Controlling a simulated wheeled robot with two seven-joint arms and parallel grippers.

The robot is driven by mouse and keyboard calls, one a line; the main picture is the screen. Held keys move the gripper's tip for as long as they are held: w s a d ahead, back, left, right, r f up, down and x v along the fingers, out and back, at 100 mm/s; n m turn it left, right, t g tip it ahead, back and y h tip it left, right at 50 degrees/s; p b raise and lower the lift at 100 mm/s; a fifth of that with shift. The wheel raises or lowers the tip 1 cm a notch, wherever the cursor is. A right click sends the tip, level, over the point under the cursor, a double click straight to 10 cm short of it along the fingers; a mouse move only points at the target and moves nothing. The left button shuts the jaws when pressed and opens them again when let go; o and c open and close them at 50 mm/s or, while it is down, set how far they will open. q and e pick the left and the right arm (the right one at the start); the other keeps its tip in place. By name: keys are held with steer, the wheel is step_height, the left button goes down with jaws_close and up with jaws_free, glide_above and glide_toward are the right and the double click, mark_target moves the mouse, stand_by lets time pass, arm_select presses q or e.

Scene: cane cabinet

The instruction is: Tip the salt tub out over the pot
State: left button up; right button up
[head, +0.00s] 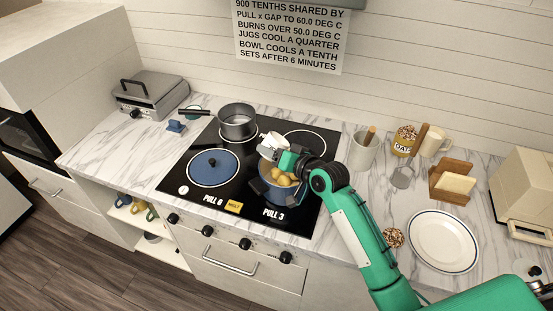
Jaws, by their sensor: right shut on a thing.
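A blue pot (272,197) with several yellow, potato-like pieces in it stands on the front right of the black hob. My right gripper (284,155) is over the back of the pot, shut on a small white tub (272,140) that I take to be the salt tub. The tub looks tilted; its opening and any contents are too small to make out. The gripper hides part of the pot's back rim. My left gripper is not in view.
A grey saucepan (237,124) stands at the back of the hob, and a blue disc like a lid (213,168) lies front left. A utensil crock (362,153), a wooden rack (450,182) and a white plate (443,241) stand to the right.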

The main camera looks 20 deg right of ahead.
mark_target(277, 145)
step_height(277, 145, down, 2)
steer(key=m+y+b, duration=0.2)
steer(key=m+b, duration=0.2)
steer(key=b, duration=0.1)
steer(key=shift+t+b, duration=0.4)
steer(key=shift+d+r+m+t+y, duration=0.15)
steer(key=shift+m+t+y, duration=0.1)
steer(key=shift+m, duration=0.45)
steer(key=shift+d+r+m+t+y, duration=0.1)
steer(key=shift+m+t+y, duration=0.15)
steer(key=shift+m, duration=0.45)
steer(key=shift+a, duration=0.1)
step_height(277, 145, up, 5)
steer(key=n+h+p, duration=0.2)
steer(key=n+p, duration=0.1)
steer(key=p, duration=0.3)
steer(key=n+g+h+p, duration=0.1)
steer(key=n+h+p, duration=0.1)
steer(key=n+p, duration=0.2)
steer(key=n+g+h+p, duration=0.1)
steer(key=n+p, duration=0.3)
steer(key=p, duration=0.4)
steer(key=shift+r+h, duration=0.1)
steer(key=shift+h, duration=0.4)
steer(key=shift+n+h, duration=0.3)
steer(key=shift+n, duration=0.2)
